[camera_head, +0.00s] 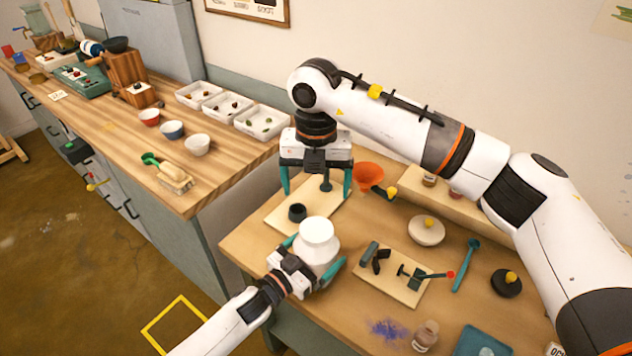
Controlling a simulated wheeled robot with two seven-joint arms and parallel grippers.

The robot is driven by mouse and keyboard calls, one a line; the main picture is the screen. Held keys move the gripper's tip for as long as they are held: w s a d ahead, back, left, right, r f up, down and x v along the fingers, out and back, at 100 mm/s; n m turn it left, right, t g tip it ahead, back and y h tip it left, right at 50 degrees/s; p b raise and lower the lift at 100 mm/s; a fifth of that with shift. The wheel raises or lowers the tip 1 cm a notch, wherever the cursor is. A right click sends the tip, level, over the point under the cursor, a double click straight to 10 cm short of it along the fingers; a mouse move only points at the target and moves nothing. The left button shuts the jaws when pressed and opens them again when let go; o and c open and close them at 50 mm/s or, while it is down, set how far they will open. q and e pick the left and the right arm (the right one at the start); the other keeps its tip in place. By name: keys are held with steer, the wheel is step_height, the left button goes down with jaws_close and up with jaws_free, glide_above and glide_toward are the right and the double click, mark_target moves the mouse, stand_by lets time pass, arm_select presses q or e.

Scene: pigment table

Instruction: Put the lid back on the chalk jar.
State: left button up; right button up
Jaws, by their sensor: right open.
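A white jar (318,249) with a narrower white top stands at the front left of the right-hand table. My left gripper (312,256) has its teal fingers close against both sides of it. Which thing is the chalk jar's lid is not certain. A cream disc with a yellow knob (426,232) lies right of the jar, and a dark disc with a yellow knob (506,284) lies farther right. My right gripper (316,192) is open, pointing down above a pale board (275,218), behind the jar. A dark stemmed piece (326,183) shows between its fingers, apparently not gripped.
A black ring (297,212) sits on the pale board. An orange funnel (368,174) stands beside the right gripper. A second board (402,290) holds small dark tools, right of the jar. A teal spoon (465,265), a small bottle (426,335) and a blue tray (482,342) are farther right.

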arm_select(q)
steer(key=b+v, duration=0.2)
steer(key=v, duration=1)
stand_by(0.3)
